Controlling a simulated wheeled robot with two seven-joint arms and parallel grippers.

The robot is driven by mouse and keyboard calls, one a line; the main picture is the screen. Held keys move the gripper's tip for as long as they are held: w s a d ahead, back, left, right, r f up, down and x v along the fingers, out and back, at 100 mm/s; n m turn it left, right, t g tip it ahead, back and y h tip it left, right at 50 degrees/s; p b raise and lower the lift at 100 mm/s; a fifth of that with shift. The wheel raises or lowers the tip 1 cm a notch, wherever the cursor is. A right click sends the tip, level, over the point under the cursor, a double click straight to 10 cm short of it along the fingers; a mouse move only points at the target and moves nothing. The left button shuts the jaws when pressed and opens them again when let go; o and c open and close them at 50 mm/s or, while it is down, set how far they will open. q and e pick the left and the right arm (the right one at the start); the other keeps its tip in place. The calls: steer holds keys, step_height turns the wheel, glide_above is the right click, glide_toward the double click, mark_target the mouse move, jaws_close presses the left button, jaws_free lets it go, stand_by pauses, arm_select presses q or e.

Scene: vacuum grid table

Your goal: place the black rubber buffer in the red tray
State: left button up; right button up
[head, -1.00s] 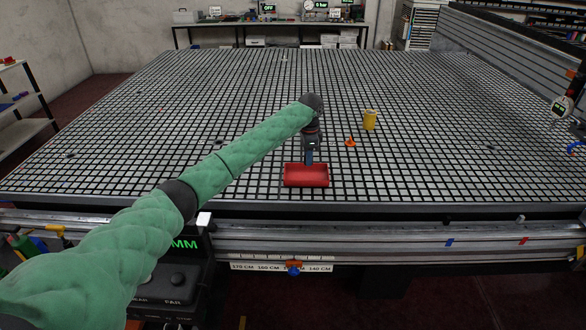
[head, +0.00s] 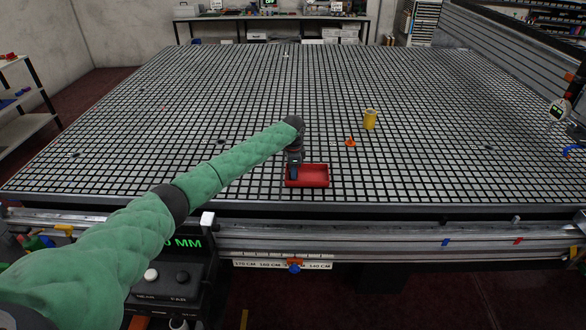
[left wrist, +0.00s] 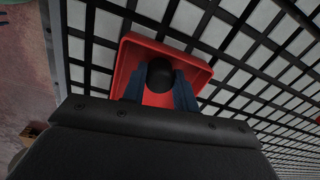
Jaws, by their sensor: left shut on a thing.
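The red tray (head: 312,177) sits near the front edge of the grid table; it also shows in the left wrist view (left wrist: 197,67). My left gripper (head: 294,174) points down at the left part of the tray. In the left wrist view its blue fingers (left wrist: 160,86) are shut on the black rubber buffer (left wrist: 160,73), a dark round piece seen against the tray's red floor. I cannot tell whether the buffer touches the tray floor. In the head view the buffer is hidden by the gripper. My right gripper is not in view.
A yellow cup-like object (head: 370,120) and a small orange cone (head: 350,142) stand on the grid table (head: 200,110) beyond the tray to the right. A metal rail (head: 400,233) runs along the front edge. The grid left of the arm is mostly clear.

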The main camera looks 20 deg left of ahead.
arm_select(q)
steer(key=shift+f, duration=0.1)
steer(key=o, duration=0.9)
steer(key=shift+o, duration=0.3)
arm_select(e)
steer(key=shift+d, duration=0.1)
arm_select(q)
steer(key=shift+r, duration=0.2)
step_height(320, 180, up, 12)
steer(key=b, duration=0.4)
steer(key=shift+s+d, duration=0.15)
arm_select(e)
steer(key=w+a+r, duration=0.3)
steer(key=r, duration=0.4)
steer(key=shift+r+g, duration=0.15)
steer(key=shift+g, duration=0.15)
arm_select(q)
steer(key=shift+f, duration=0.15)
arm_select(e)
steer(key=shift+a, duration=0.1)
